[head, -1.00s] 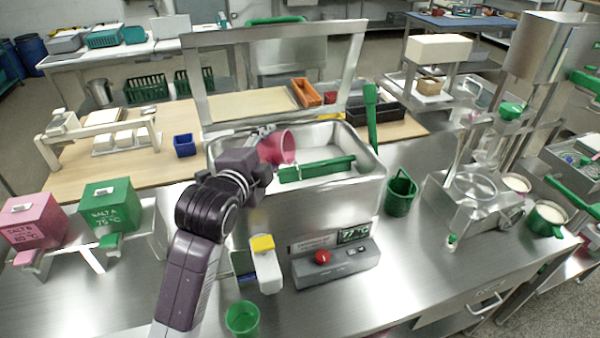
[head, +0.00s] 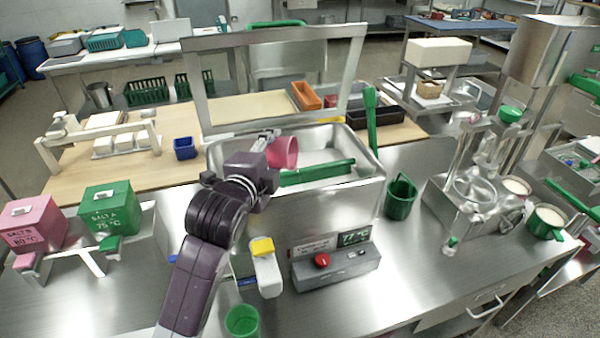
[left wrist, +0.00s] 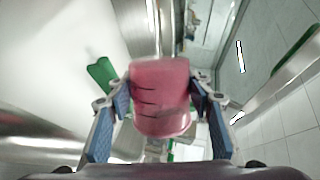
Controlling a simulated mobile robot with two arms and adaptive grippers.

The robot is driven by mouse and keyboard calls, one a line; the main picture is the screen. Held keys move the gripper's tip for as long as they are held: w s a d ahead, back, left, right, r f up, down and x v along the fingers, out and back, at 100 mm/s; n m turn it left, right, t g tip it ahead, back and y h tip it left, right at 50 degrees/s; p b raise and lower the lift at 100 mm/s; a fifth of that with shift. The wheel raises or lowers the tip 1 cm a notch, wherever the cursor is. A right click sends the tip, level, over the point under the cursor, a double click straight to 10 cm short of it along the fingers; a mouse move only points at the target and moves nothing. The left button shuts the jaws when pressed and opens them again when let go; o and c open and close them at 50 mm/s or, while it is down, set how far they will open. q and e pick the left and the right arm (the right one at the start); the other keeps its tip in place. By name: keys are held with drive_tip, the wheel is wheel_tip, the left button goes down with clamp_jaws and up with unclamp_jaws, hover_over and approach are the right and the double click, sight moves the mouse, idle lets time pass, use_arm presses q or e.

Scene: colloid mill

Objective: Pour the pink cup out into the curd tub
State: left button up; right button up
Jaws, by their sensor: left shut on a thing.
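The pink cup (head: 284,153) is over the left part of the steel curd tub (head: 325,205) in the head view. My left gripper (head: 270,146) is shut on the cup. In the left wrist view the cup (left wrist: 161,98) sits between the two blue-padded fingers of my left gripper (left wrist: 161,100). The cup looks tilted in the head view, but its contents and any stream are not visible. The tub holds something pale at the bottom. My right gripper is not in view.
A green bar (head: 317,172) lies across the tub, and a green-handled tool (head: 371,118) stands at its right corner. A control box (head: 336,268) with a red knob stands in front. A green cup (head: 241,320) and a green bucket (head: 400,197) are nearby.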

use_arm(q)
drive_tip(key=shift+r+m+p, duration=0.2)
drive_tip(key=shift+m+p, duration=0.1)
drive_tip(key=shift+p, duration=0.2)
drive_tip(key=shift+s+d+r+m+p, duration=0.1)
drive_tip(key=shift+d+r+m+p, duration=0.1)
drive_tip(key=shift+m+p, duration=0.4)
